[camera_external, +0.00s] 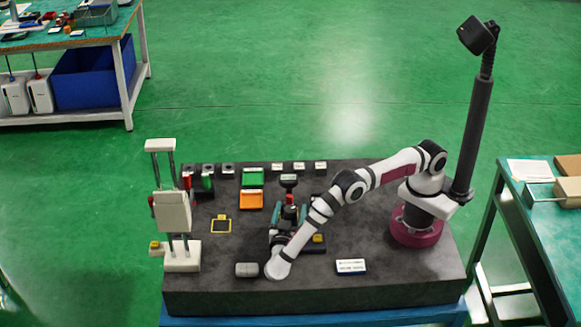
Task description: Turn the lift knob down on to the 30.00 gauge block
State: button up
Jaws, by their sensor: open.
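A dark upright stand with a small pale-faced head (289,181) rises near the middle of the bench. A red part (290,199) shows just below that head; it may be the lift knob, but the view is too small to be sure. My gripper (289,213) is low in front of the stand, reaching away from the camera. It is open, with teal fingers on the left and right of the red part; I cannot tell whether they touch it. The 30.00 gauge block cannot be picked out, and no markings are readable.
A white two-column machine (174,215) stands at the left. Green (252,178) and orange (251,200) trays lie behind-left of my gripper. A yellow frame (221,232), grey cylinder (246,269) and white-and-blue box (351,266) lie nearby. The bench's front-right surface (400,280) is clear.

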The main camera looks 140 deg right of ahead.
aim_at(292, 207)
jog(key=r, duration=0.5)
jog(key=shift+s+d, duration=0.15)
jog(key=shift+s, duration=0.25)
jog(key=s+d+r, duration=0.3)
jog(key=s+r, duration=0.3)
jog(key=s, duration=0.4)
jog(key=shift+d, duration=0.3)
jog(key=shift+s, duration=0.1)
